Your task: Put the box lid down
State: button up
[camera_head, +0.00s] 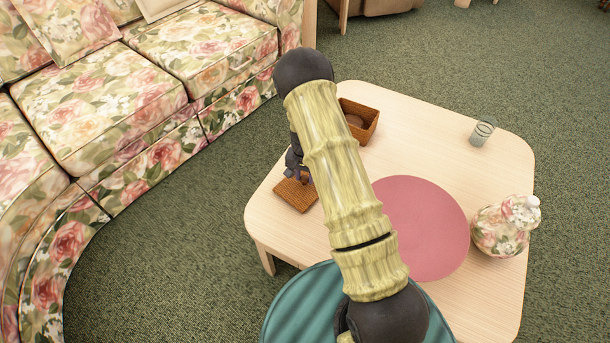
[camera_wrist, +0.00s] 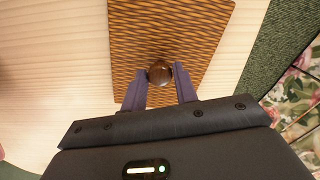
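The box lid (camera_head: 295,195) is a flat, brown woven square at the left edge of the wooden table. It also shows in the wrist view (camera_wrist: 190,35), with a round dark brown knob (camera_wrist: 160,73). My gripper (camera_head: 299,175) is over the lid, pointing down. In the wrist view its two fingers (camera_wrist: 160,78) stand on either side of the knob and appear to touch it. The lid looks flat and at or very near the tabletop; I cannot tell if it bears on it. The open brown box (camera_head: 370,122) stands farther back, partly behind my arm, with something dark inside.
The pale table (camera_head: 425,125) holds a pink round mat (camera_head: 430,225), a glass (camera_head: 482,132) and a floral jar (camera_head: 503,228) at the right. A floral sofa (camera_head: 100,100) stands to the left. Tabletop between box and glass is clear.

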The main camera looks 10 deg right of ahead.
aim_at(305, 178)
jog(key=o, duration=0.3)
jog(key=shift+r, duration=0.15)
jog(key=shift+r+p, duration=1.8)
jog(key=shift+r, duration=4.2)
jog(key=s+r+n+t, duration=0.1)
jog(key=s+r+n, duration=0.1)
jog(key=s+r, duration=0.4)
jog(key=s+r+n, duration=0.2)
jog(key=s+r, duration=0.4)
jog(key=s, duration=0.2)
jog(key=s+r+n+t, duration=0.1)
jog(key=s+r+n, duration=0.1)
jog(key=s+r, duration=0.5)
jog(key=shift+t, duration=0.3)
